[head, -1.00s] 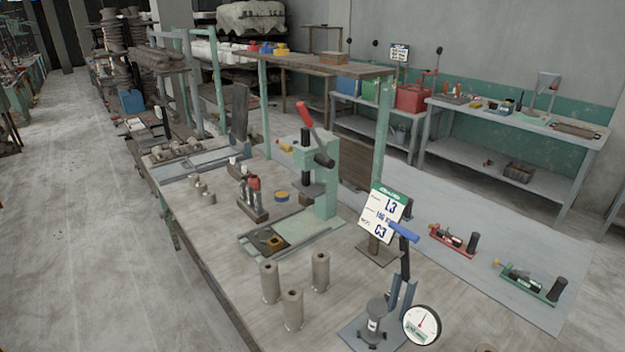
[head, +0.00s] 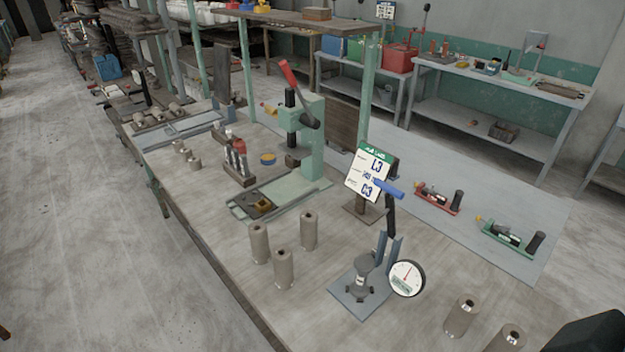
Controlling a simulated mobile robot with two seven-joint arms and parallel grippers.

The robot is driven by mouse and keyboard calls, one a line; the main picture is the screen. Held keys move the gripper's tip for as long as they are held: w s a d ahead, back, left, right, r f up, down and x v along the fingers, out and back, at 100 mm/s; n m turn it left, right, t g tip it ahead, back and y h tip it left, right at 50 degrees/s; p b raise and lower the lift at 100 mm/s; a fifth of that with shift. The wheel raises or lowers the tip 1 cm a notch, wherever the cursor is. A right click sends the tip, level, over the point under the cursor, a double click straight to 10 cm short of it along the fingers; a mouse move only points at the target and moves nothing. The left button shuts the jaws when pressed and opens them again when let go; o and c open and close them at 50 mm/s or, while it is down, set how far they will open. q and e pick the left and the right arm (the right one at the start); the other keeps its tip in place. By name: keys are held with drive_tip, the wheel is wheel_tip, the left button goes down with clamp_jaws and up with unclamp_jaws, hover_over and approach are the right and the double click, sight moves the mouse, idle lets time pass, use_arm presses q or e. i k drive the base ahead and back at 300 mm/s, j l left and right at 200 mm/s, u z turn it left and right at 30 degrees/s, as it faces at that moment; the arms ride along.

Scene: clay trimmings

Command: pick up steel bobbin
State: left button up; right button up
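A grey spool-shaped piece (head: 360,278), which looks like the steel bobbin, stands upright on the blue plate of a gauge stand (head: 348,298). A round white dial (head: 407,278) and a blue-handled lever (head: 388,189) are beside it. Three plain hollow grey cylinders, one of them in front (head: 283,269), stand on the bench to its left. Neither of my grippers shows in the head view.
The wooden bench (head: 225,255) also carries a green press (head: 312,140) with a red handle, a tray (head: 243,207) and a sign (head: 371,173). Red and green clamp devices (head: 513,238) lie on a grey mat behind. A dark shape (head: 590,335) fills the lower right corner.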

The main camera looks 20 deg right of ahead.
sight(365, 264)
drive_tip(key=i+z, duration=0.3)
drive_tip(key=i, duration=0.3)
drive_tip(key=i+j+z, duration=0.3)
drive_tip(key=i, duration=0.3)
